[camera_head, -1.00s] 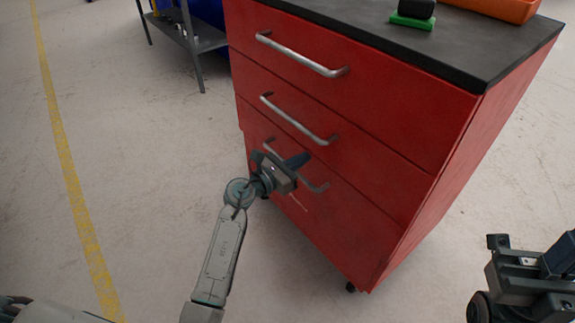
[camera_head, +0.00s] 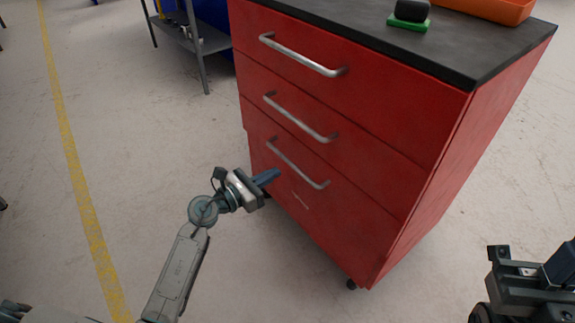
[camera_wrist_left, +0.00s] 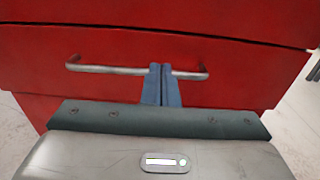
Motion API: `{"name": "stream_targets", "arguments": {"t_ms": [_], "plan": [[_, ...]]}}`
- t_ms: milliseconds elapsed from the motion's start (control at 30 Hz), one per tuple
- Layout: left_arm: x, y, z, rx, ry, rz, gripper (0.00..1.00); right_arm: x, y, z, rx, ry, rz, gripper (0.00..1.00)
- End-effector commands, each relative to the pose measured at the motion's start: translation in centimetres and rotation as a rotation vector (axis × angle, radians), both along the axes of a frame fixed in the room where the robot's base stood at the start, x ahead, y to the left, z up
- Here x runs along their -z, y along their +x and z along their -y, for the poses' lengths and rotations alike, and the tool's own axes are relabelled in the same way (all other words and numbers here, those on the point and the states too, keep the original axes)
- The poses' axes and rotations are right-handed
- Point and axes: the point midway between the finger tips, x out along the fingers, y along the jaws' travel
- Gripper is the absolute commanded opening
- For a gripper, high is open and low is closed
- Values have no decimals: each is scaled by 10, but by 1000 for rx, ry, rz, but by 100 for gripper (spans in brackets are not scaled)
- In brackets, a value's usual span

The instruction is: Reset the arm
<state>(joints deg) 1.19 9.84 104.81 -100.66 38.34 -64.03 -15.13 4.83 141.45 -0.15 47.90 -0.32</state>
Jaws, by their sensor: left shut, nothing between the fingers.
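My left gripper (camera_head: 266,178) is in front of the lower part of the red drawer cabinet (camera_head: 350,110), just left of the bottom drawer's handle (camera_head: 296,163). It is shut and empty. The fingers look apart from the handle in the head view. All the drawers look closed. Part of my right arm (camera_head: 530,285) shows at the lower right edge, and its fingertips are not seen.
On the dark cabinet top (camera_head: 440,50) stand a black and green block (camera_head: 409,16) and an orange tray (camera_head: 490,8). A grey shelf (camera_head: 185,38) stands at the back left.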

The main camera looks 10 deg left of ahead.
Motion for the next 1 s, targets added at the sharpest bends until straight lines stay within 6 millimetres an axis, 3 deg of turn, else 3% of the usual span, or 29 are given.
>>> {"name": "stream_targets", "arguments": {"t_ms": [233,467,567,667,800,1000], "plan": [[0,-23,-17,0,2,-1,0,0,-1,0,-1,-2,-8,0],[-1,-26,-18,2,-7,-1,0,0,-1,0,-2,-6,-5,0],[-11,-32,-12,26,-86,-16,0,0,-1,0,-2,-5,-5,0],[-39,-50,2,94,-286,-60,0,0,-1,0,-2,-5,-4,0],[-102,-94,22,285,-705,-166,0,0,-1,0,-1,-4,-4,0],[-196,-169,21,686,-1270,-353,0,0,-1,0,-1,-4,-4,0]]}}
